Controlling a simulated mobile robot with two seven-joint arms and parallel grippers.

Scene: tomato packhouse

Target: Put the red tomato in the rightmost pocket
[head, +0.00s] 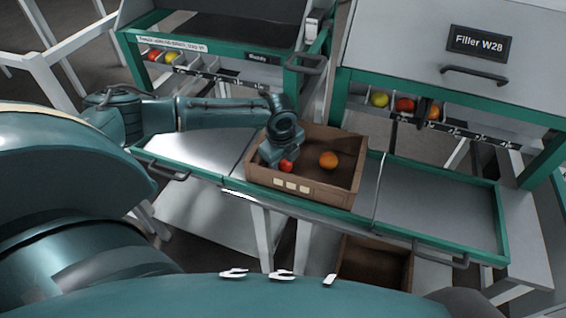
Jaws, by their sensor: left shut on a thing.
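The red tomato (287,166) is in the left part of a brown crate on the metal bench. My left gripper (283,161) reaches down into the crate and is shut on the red tomato; its fingers are mostly hidden by its own body. A pocket row (187,62) under the left bench holds an orange-red and a yellow tomato at its left end. A second pocket row (475,130) under the right cabinet holds a yellow, a red and an orange tomato at its left. Pockets farther right are too small to read clearly. My right gripper is not in view.
The brown crate (345,187) has raised walls and also holds an orange tomato (328,159) to the right. The bench (435,205) is bare right of the crate, inside a green rim. A cabinet marked Filler W28 (430,45) stands behind. Another brown crate (372,265) sits below the bench.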

